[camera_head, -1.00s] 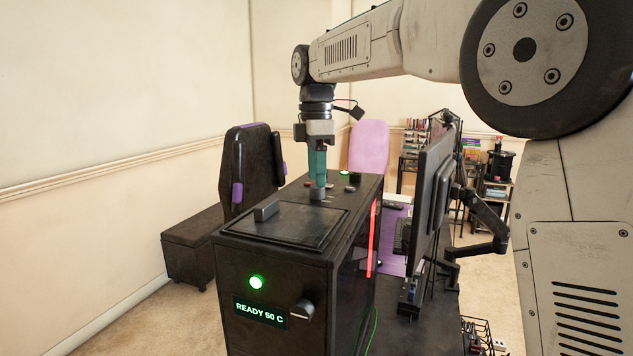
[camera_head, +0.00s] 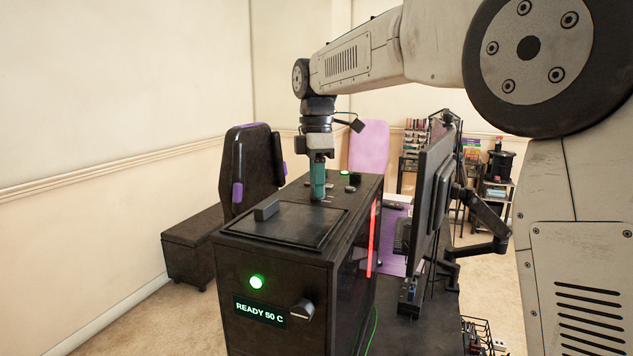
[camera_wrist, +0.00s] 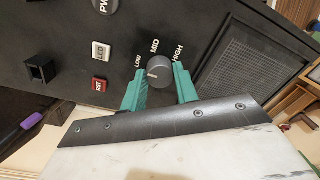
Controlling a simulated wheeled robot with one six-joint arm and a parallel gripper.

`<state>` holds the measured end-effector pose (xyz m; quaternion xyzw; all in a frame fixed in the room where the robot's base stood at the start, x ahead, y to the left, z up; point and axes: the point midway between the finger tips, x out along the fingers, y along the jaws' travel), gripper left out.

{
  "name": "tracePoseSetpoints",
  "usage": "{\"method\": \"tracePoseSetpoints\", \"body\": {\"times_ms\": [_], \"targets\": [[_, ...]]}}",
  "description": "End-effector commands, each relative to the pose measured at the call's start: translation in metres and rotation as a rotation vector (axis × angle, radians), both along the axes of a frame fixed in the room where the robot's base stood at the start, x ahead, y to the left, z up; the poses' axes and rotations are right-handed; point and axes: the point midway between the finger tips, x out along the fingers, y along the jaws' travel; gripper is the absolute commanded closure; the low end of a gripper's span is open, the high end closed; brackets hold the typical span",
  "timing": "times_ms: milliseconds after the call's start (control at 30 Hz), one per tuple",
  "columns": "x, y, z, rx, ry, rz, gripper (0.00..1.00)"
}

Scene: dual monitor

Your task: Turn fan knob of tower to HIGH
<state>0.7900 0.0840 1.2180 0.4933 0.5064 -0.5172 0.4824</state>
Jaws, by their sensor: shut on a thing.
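The fan knob (camera_wrist: 159,71) is a dark round dial on the top panel of the black tower (camera_head: 275,275). LOW, MID and HIGH are printed around it in the wrist view. A light mark shows on its face, but I cannot tell exactly which setting it points to. My gripper (camera_wrist: 160,75) has its teal fingers on either side of the knob and is shut on it. In the head view my gripper (camera_head: 317,190) points straight down at the tower's top, and its fingers hide the knob.
The PWR button (camera_wrist: 103,5), white LED button (camera_wrist: 101,51) and red RST button (camera_wrist: 99,85) sit left of the knob. A mesh grille (camera_wrist: 243,68) lies to the right. A raised-handle panel (camera_head: 285,222) is on the tower's near top; monitors (camera_head: 432,195) stand right.

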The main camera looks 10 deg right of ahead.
Motion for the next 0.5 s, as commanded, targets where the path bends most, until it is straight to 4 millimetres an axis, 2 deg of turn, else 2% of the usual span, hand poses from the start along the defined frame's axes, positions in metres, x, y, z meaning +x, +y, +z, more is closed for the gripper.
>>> {"method": "tracePoseSetpoints", "body": {"times_ms": [267,500], "targets": [[0.0007,-0.0003,0.0008,0.001,-0.003,-0.139,0.93],[0.0008,-0.0008,0.0011,0.001,-0.004,-0.352,0.93]]}}
